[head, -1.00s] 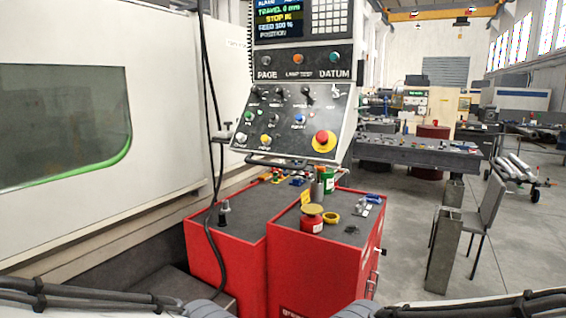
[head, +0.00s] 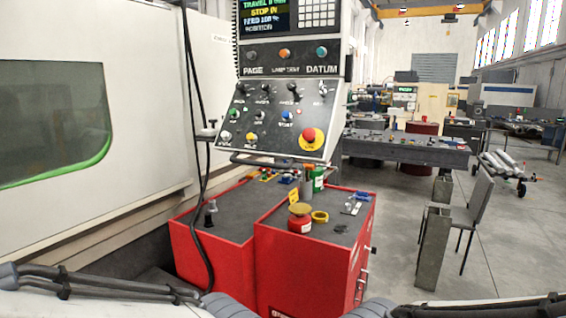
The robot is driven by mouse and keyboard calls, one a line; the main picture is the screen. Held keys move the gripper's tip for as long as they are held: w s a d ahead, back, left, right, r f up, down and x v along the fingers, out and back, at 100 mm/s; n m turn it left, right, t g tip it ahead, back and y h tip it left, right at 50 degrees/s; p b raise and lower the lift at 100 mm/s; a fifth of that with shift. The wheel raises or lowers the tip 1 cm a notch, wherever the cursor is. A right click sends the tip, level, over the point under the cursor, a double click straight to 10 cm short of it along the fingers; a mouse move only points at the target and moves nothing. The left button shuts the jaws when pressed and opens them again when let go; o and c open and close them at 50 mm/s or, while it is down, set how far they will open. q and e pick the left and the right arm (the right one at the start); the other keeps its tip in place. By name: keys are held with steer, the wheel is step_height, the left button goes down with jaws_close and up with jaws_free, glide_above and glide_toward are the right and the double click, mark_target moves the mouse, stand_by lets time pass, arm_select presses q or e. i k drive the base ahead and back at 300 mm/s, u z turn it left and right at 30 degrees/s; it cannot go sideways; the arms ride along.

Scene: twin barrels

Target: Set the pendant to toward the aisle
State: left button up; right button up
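Parts of my arms show at the bottom left and bottom right corners. Neither of my grippers is in view.
Red tool cabinets (head: 300,262) stand below the pendant, with a red can (head: 299,218), yellow tape and small parts on top. A white machine (head: 150,130) with a window fills the left. A grey chair (head: 468,205) stands on the right, with open floor beyond it.

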mark_target(264, 27)
steer(key=z, duration=0.35)
steer(key=i, duration=0.85)
steer(key=u, duration=0.2)
